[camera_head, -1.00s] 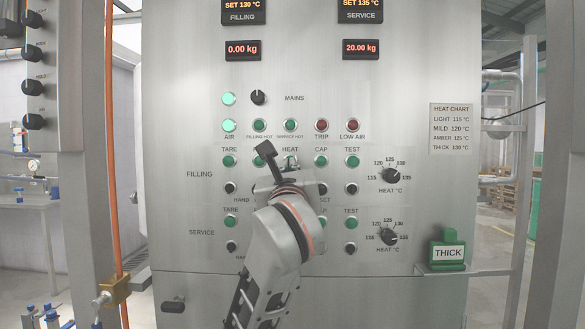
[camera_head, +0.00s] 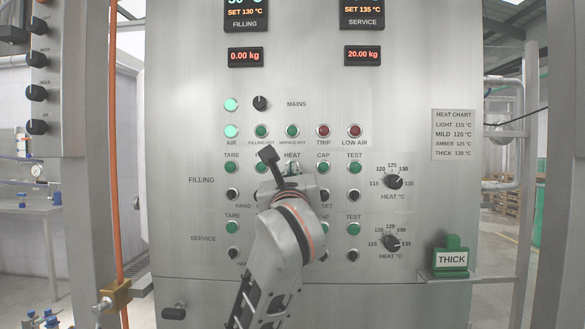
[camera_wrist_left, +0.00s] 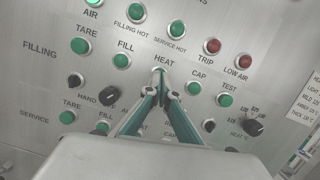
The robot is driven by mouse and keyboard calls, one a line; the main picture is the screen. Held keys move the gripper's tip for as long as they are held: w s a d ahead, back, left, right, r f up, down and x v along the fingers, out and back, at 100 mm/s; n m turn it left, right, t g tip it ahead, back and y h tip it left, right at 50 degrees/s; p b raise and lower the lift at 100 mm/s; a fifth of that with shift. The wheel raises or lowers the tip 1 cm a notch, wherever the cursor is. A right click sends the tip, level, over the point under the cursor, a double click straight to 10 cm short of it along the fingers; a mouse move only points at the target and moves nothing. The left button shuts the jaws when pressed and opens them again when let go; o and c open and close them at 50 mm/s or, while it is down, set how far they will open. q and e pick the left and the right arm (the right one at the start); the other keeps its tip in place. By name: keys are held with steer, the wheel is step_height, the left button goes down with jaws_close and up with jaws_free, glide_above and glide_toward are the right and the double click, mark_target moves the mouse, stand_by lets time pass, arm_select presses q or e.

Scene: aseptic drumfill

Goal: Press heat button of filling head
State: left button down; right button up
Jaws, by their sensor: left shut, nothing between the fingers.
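The control panel (camera_head: 420,75) fills the middle of the head view. In its FILLING row, the HEAT label (camera_head: 292,155) shows just above my left gripper (camera_head: 291,171). In the left wrist view, my left gripper (camera_wrist_left: 160,76) is shut and empty, its fingertips together just below the HEAT label (camera_wrist_left: 164,62). The fingertips cover the filling heat button there, so its face is mostly hidden. I cannot tell whether the tips touch it. My right gripper is not in view.
Close beside are the green FILL button (camera_wrist_left: 130,60) and green CAP button (camera_wrist_left: 194,88). The black FILLING heat dial (camera_head: 393,181) sits to the right. A green THICK sign block (camera_head: 450,258) stands on a small shelf at right. An orange pipe (camera_head: 118,150) runs down at left.

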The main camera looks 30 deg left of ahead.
arm_select(q)
steer(key=shift+f+b+x, duration=0.25)
steer(key=shift+b+x, duration=0.05)
steer(key=shift+x, duration=0.7)
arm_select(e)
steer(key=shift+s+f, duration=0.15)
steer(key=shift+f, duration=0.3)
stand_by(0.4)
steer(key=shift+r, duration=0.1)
arm_select(q)
steer(key=p+v, duration=0.1)
steer(key=v, duration=0.1)
steer(key=r+p+v, duration=0.1)
steer(key=v, duration=0.1)
steer(key=shift+s+d, duration=0.2)
steer(key=shift+s, duration=0.25)
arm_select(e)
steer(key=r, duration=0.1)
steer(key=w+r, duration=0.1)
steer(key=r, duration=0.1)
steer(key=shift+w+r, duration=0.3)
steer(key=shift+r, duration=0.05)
arm_select(q)
steer(key=shift+f, duration=0.1)
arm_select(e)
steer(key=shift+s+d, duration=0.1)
